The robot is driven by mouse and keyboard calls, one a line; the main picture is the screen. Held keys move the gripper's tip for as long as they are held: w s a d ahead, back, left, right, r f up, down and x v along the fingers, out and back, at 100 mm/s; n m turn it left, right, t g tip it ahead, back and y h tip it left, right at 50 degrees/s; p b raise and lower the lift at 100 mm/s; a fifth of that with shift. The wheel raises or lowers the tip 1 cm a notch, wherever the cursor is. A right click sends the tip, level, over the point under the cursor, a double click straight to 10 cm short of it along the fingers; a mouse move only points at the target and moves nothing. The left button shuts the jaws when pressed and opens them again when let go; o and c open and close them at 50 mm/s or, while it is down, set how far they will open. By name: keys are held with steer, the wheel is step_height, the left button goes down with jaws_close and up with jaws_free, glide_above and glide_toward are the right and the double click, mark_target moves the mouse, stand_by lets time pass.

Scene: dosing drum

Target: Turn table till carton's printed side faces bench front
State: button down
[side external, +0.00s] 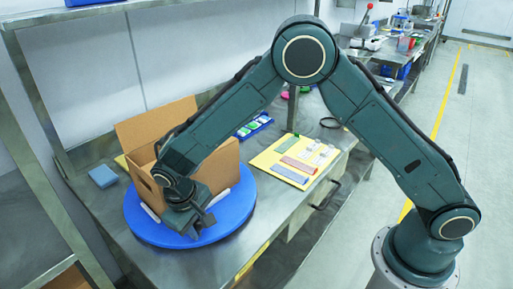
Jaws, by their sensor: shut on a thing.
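An open brown cardboard carton (218,166) stands upright on a round blue turntable (236,214) on the steel bench. Its flaps are raised, and my arm covers part of it. I cannot make out which wall is printed. My gripper (201,224) is low over the near part of the turntable, in front of the carton. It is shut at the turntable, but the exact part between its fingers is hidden. White pieces show on the disc on either side of the carton.
A blue block (103,176) lies left of the turntable. A yellow mat (265,160) with coloured strips and small items lies to the right, with a blue tray (254,126) behind it. A shelf frame stands at the left. The bench's front edge runs close by.

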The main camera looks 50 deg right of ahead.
mark_target(154, 231)
steer(key=shift+w+a+m, duration=1)
steer(key=shift+a, duration=0.25)
steer(key=shift+w+a+m+g, duration=0.4)
steer(key=shift+w+a+m, duration=0.8)
steer(key=shift+w, duration=0.2)
steer(key=shift+w+a+m+g, duration=0.15)
steer(key=shift+w+a+m, duration=0.4)
steer(key=shift+w, duration=0.25)
steer(key=shift+w+a+m+g, duration=0.15)
steer(key=shift+w+a+m, duration=0.15)
steer(key=shift+w+m, duration=0.4)
steer(key=shift+w+a+m, duration=0.2)
steer(key=shift+w+m, duration=0.3)
steer(key=shift+w, duration=0.2)
steer(key=shift+w+a+m, duration=0.2)
steer(key=shift+w+m, duration=0.25)
steer(key=shift+w, duration=0.25)
steer(key=c, duration=1.4)
jaws_free()
steer(key=shift+c, duration=0.2)
steer(key=shift+s, duration=0.25)
